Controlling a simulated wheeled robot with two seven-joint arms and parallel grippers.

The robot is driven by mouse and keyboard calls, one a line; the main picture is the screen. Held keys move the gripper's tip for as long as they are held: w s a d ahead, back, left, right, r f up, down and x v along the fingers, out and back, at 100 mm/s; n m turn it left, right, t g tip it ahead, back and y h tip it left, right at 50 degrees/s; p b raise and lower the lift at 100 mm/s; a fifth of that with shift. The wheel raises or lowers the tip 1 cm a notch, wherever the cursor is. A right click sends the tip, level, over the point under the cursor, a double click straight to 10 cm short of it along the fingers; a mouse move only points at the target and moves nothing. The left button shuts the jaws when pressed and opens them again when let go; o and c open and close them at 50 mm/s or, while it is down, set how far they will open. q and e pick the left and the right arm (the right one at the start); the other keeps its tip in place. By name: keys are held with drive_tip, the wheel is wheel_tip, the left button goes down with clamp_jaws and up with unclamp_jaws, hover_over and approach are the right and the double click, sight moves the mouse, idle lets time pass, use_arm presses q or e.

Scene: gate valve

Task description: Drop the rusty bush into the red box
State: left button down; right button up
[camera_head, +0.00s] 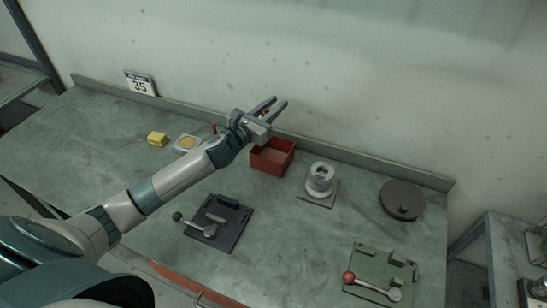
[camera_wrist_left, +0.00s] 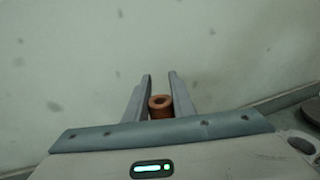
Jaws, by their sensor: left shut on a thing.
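My left gripper (camera_head: 278,101) reaches in from the left and is raised above the bench, beside the far side of the red box. It is shut on the rusty bush. In the left wrist view the bush (camera_wrist_left: 160,108) is an orange-brown ring between the two grey fingers (camera_wrist_left: 160,76), close to the palm. The red box (camera_head: 268,168) stands open on the bench near the back wall, just below the gripper in the head view. The inside that shows looks empty. My right gripper is not in view.
A dark lever fixture (camera_head: 222,218) and a green one (camera_head: 382,272) are nearer.

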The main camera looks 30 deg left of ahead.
use_arm(q)
wheel_tip(320, 180, down, 6)
drive_tip(key=b, duration=0.5)
drive_tip(key=c, duration=1.4)
unclamp_jaws()
drive_tip(key=shift+r, duration=0.1)
drive_tip(key=shift+c, duration=0.2)
drive_tip(key=shift+s, duration=0.1)
drive_tip(key=s+a+b, duration=0.3)
drive_tip(key=s+b, duration=0.2)
drive_tip(key=s, duration=1.2)
drive_tip(key=shift+b, duration=0.3)
